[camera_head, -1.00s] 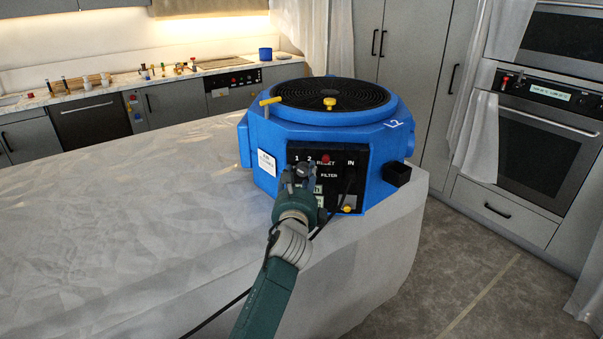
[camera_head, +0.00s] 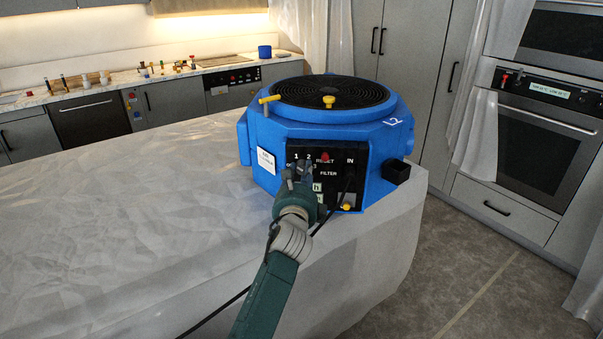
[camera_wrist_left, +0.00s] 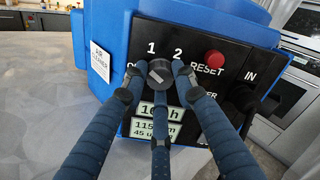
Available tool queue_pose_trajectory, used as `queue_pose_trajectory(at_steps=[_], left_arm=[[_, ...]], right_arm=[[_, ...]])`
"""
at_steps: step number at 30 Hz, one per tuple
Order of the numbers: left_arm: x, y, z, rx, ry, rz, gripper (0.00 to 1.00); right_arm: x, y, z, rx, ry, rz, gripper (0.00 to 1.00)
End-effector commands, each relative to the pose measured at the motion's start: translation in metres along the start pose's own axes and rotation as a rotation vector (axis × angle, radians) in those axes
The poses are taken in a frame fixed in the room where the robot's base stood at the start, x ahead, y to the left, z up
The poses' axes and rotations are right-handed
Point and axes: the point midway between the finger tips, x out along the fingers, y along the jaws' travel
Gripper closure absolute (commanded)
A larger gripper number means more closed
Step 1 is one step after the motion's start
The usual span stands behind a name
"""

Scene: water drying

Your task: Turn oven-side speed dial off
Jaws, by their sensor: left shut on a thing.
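A blue air cleaner (camera_head: 340,118) with a round black grille stands on the covered counter. Its black control panel faces me, with a red RESET button (camera_wrist_left: 214,59) and the marks 1 and 2. The speed dial (camera_wrist_left: 158,71), a small dark grey knob, sits below the 1 and 2, right of a partly covered mark starting with O. My left gripper (camera_head: 297,176) is at the panel; its three fingers (camera_wrist_left: 157,84) are closed around the dial from both sides and below. The fingers hide part of the dial, and I cannot tell its pointer's direction. My right gripper is not in view.
A dark cable (camera_wrist_left: 244,97) runs from the IN socket past the fingers. A black box (camera_head: 397,171) juts from the cleaner's right side. The crumpled sheet-covered counter (camera_head: 120,215) is clear on the left. An oven (camera_head: 545,140) stands at the right.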

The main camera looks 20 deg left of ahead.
Motion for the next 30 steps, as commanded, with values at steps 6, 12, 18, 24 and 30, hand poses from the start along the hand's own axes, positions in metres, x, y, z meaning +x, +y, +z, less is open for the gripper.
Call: queue_pose_trajectory(at_steps=[6,12,18,24,30], left_arm=[[0.0003,-0.0007,0.0023,-0.008,-0.004,-0.002,0.99],[0.0004,-0.0008,0.0027,-0.03,-0.004,-0.002,0.99],[0.0005,-0.0006,0.0031,-0.099,-0.005,-0.003,0.99],[0.0005,-0.0003,0.0033,-0.236,-0.006,-0.003,0.99],[0.0005,-0.0001,0.0034,-0.377,-0.006,-0.004,0.99]], right_arm=[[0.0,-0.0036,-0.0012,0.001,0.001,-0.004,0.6],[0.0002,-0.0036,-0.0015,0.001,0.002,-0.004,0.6],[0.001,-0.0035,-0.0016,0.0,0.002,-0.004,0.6],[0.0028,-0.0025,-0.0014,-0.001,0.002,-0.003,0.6],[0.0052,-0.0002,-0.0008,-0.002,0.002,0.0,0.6]])
